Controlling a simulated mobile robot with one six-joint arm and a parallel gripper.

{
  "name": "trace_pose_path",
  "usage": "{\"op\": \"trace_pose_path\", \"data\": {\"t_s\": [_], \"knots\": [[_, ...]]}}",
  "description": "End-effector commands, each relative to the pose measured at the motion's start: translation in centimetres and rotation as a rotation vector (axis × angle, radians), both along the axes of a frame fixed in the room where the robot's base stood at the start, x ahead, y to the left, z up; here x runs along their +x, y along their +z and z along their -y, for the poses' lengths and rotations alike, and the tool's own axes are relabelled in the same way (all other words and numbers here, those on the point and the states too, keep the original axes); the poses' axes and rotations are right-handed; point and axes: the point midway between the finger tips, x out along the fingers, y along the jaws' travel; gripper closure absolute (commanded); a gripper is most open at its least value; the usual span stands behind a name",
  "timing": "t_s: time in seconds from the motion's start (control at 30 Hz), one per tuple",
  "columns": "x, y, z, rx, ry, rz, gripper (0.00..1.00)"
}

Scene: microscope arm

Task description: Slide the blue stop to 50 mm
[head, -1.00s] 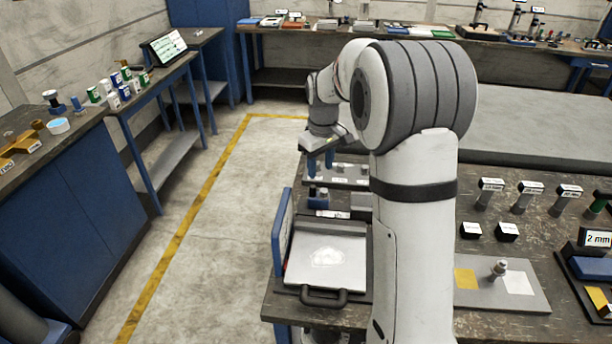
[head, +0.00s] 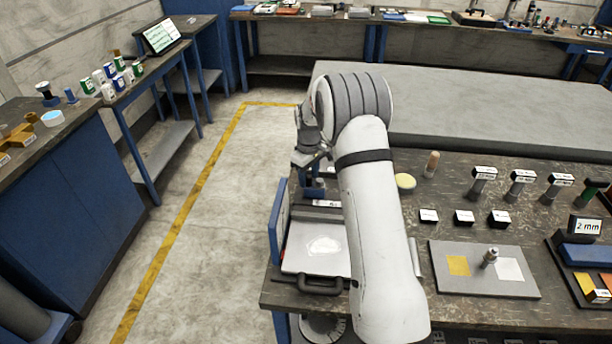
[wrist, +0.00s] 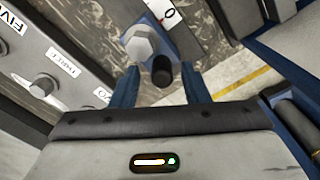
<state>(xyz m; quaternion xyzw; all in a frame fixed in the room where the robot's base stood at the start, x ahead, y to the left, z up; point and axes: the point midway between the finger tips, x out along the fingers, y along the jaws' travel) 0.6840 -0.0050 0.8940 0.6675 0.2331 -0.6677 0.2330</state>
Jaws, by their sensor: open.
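A blue block (wrist: 185,45), which looks like the blue stop, carries a silver hex-headed bolt (wrist: 143,43) and a black round knob (wrist: 162,70) in the wrist view. My gripper (wrist: 159,76) is open, its two blue fingers on either side of the black knob. I cannot tell whether they touch it or how far down they reach. In the head view, my gripper (head: 311,165) is small and partly hidden by my arm, just above the blue block (head: 314,188). A white label reading 0 lies beside the block; no 50 mm mark is legible.
A grey plate with small knobs (wrist: 42,86) and number labels lies left in the wrist view. A white-topped tray (head: 315,245) with a dark handle and an upright blue panel (head: 277,222) stand at the bench's left end. Open floor lies left of it.

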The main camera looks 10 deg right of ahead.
Motion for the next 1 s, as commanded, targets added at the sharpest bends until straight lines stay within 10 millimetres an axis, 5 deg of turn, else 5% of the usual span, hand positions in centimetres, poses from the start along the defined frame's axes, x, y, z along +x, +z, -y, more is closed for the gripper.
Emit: {"op": "trace_pose_path", "data": {"t_s": [0.33, 0.83, 1.0], "knots": [[-0.03, -0.5, 0.06, 0.0, -0.001, 0.0, 0.59], [0.02, -0.44, 0.15, 0.0, -0.002, 0.001, 1.0], [0.06, -0.4, 0.2, 0.0, -0.003, 0.003, 1.0]]}}
